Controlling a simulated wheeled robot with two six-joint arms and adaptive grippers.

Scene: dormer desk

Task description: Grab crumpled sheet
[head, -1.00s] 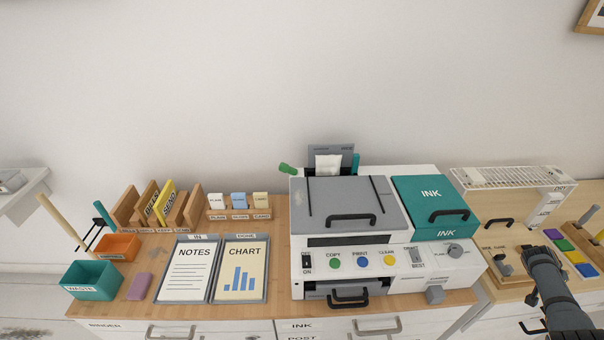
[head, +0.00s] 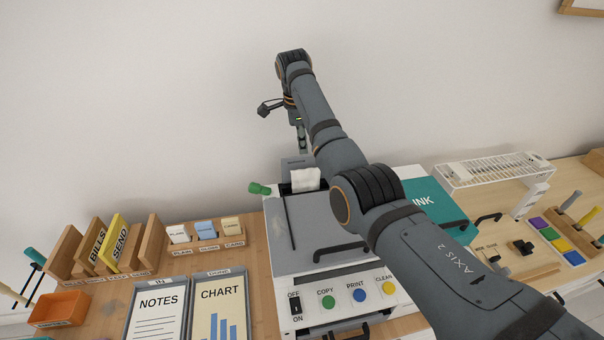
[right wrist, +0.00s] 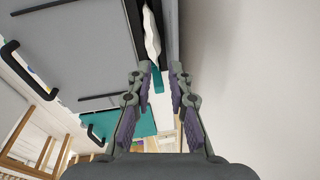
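The crumpled white sheet (head: 306,179) sticks up out of the slot at the back of the grey-topped printer (head: 318,232). In the right wrist view the sheet (right wrist: 151,35) is a pale, creased strip beyond the fingertips. My right gripper (right wrist: 160,67) is open, its two fingers apart with nothing between them that I can see held. In the head view the right gripper (head: 301,140) points down above the back of the printer, a little above the sheet. My left gripper is not in view.
A green knob (head: 259,189) juts out at the printer's left rear. The grey rear tray plate (head: 296,162) stands behind the sheet, close to the wall. A teal INK lid (head: 436,208) is right of the printer, partly behind my arm. A white rack (head: 493,170) stands farther right.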

